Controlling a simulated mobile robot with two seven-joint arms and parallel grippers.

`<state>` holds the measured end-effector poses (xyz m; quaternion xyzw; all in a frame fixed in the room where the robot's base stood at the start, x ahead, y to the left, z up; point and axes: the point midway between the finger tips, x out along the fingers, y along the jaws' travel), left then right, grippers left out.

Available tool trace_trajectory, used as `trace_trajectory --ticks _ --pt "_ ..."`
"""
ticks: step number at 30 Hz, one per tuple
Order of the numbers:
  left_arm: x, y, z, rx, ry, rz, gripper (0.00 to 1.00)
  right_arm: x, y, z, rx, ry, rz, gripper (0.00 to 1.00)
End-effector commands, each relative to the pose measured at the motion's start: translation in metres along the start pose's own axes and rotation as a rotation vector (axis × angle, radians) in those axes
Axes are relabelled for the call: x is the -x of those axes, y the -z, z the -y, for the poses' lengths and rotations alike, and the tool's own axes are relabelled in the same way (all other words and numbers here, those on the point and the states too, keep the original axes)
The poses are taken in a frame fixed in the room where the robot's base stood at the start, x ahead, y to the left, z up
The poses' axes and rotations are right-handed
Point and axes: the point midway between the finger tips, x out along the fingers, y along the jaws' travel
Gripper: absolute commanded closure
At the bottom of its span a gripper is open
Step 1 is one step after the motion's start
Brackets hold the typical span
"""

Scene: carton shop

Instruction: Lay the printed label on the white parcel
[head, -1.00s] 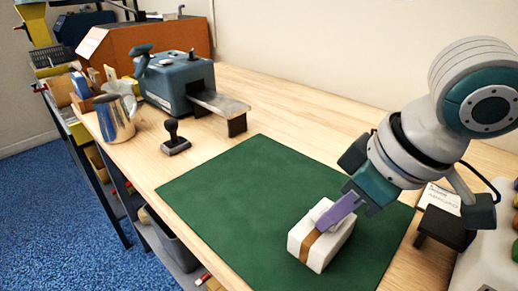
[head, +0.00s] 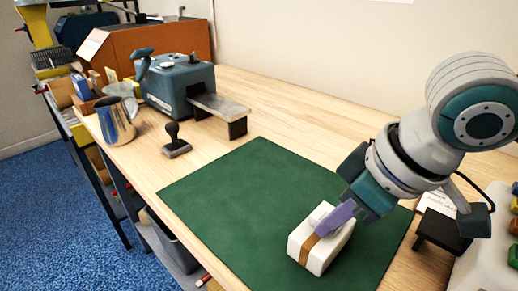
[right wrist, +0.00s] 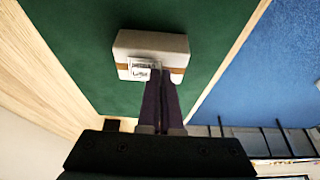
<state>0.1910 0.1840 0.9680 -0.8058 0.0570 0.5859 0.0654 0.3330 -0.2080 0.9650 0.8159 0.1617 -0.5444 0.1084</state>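The white parcel (head: 329,254) with a brown tape band lies on the green mat (head: 235,200), near its front edge. A small white label (head: 318,213) lies at the parcel's top. In the right wrist view, the label (right wrist: 140,69) shows dark print and reaches out to the left of my fingertips, over the parcel (right wrist: 150,44). My right gripper (head: 325,228) points down at the parcel top, its purple fingers close together with the label at the tips (right wrist: 160,72). The fingers hide part of the label and tape. My left gripper is out of view.
A black stand (head: 437,232) with a printed paper (head: 440,202) is right of the mat. A hand stamp (head: 175,142), a metal jug (head: 116,122) and a blue-grey machine (head: 178,85) stand at the left and back. The mat's left part is clear.

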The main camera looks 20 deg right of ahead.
Motion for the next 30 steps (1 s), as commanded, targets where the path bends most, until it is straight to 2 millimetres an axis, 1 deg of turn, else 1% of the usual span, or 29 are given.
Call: trace_trajectory --ticks 8,11,18,26,30 --pt "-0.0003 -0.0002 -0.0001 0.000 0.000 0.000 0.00 -0.0003 -0.0001 0.0002 0.000 0.000 0.000 1.00" --pt "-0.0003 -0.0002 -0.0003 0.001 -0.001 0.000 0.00 -0.0002 0.0000 0.0002 0.000 0.000 0.000 0.91" --pt "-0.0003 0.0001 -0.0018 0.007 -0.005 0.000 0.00 -0.0002 0.0000 0.0001 0.000 0.000 0.000 0.64" --pt "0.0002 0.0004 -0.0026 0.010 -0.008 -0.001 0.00 0.0003 0.0002 0.0001 0.000 0.000 0.000 0.63" --pt "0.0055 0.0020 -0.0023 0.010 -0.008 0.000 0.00 0.0045 0.0019 0.0001 0.000 0.000 0.000 0.63"
